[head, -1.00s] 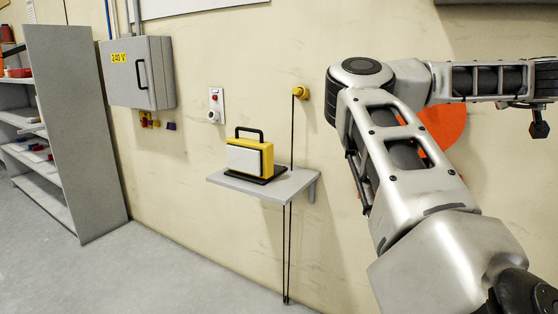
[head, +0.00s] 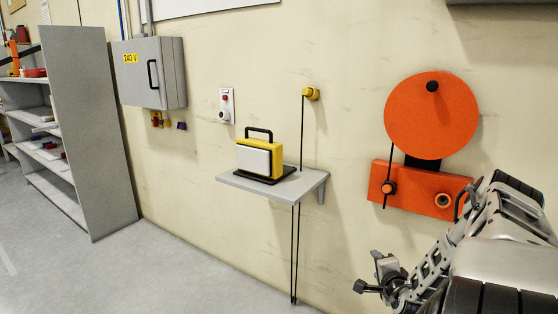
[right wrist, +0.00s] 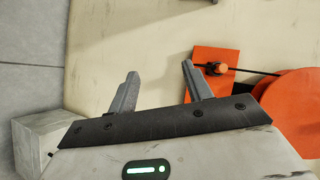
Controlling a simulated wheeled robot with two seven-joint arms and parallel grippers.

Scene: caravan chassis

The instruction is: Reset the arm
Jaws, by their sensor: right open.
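My right arm comes in from the lower right in the head view, folded low in front of the wall. My right gripper (head: 370,272) hangs in front of the bare wall, below and left of the orange panel. In the right wrist view the right gripper (right wrist: 159,77) has its two fingers apart with nothing between them. My left gripper is in neither current view.
An orange disc (head: 431,112) and an orange panel (head: 410,190) with knobs are on the wall. A small shelf (head: 309,184) holds a yellow case (head: 260,158). A black cord hangs from a yellow pulley (head: 311,94). A grey cabinet (head: 151,72) is further left. The floor is clear.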

